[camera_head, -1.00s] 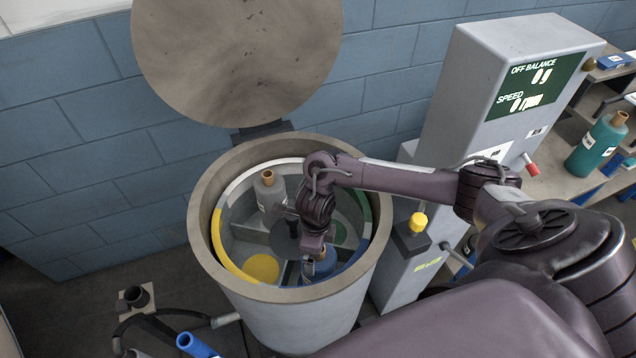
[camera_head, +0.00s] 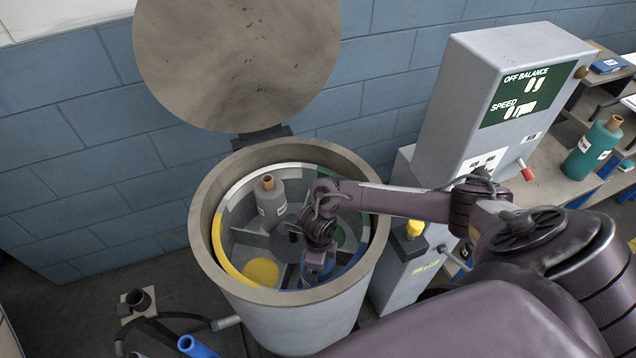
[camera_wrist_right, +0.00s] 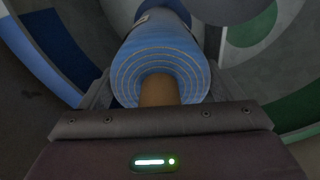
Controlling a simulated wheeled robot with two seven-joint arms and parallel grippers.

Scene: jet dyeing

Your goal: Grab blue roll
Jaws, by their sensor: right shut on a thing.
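The blue roll (camera_wrist_right: 172,50) fills the upper middle of the right wrist view, its brown core (camera_wrist_right: 158,92) pointing at the camera between my right gripper's jaws (camera_wrist_right: 155,95). In the head view the blue roll (camera_head: 311,270) is partly hidden under my right gripper (camera_head: 318,252), low in the front right of the open round drum (camera_head: 207,247). My right gripper is shut on the roll from above. My left gripper is not in view.
A grey roll (camera_head: 270,200) stands in the drum's back left compartment. The yellow compartment disc (camera_head: 261,271) is bare. The round lid (camera_head: 235,60) is raised behind. A control cabinet (camera_head: 460,110) stands right, and a teal roll (camera_head: 592,150) is on the table.

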